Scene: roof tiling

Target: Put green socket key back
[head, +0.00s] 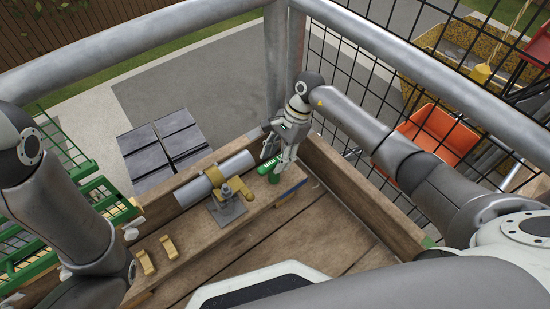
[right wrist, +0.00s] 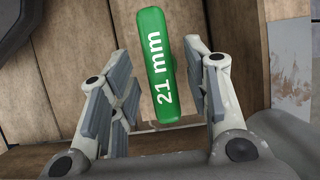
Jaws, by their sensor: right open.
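The green socket key (head: 270,167) stands at the right end of the wooden ledge, its green grip lying crosswise on top and a green part below it. In the right wrist view the grip (right wrist: 158,70) is marked "21 mm" and lies between the spread fingers, with gaps at both sides. My right gripper (head: 277,150) is open right over the key.
A grey pipe (head: 190,190) and a metal stand with a brass-coloured tool (head: 228,212) are left of the key. Brass-coloured brackets (head: 169,247) are farther left. A blue-handled item (head: 291,194) lies in front. A wooden board wall (head: 360,195) is close on the right.

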